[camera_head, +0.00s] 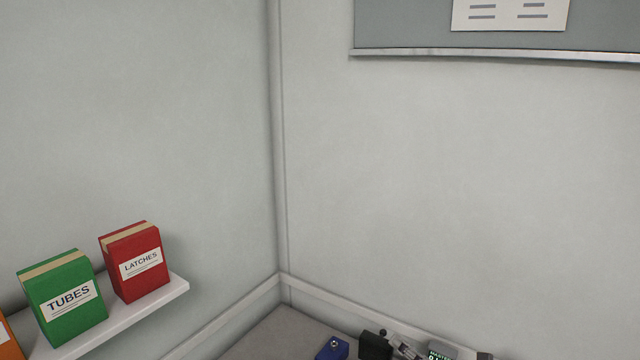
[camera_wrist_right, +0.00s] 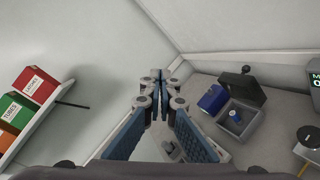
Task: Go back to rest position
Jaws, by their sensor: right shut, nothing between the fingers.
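My right gripper (camera_wrist_right: 158,80) shows in the right wrist view with its fingertips together and nothing between them. It is apart from the things on the bench around it. In the head view only a little grey metal shows at the bottom edge, too small to tell its state. My left gripper is in neither view.
A blue device (camera_wrist_right: 213,98) stands beside an open box (camera_wrist_right: 238,122) with a dark lid on the grey bench; a display unit (camera_head: 446,350) is to the right. A wall shelf (camera_head: 160,301) at left holds a green TUBES box (camera_head: 62,298) and a red LATCHES box (camera_head: 135,263).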

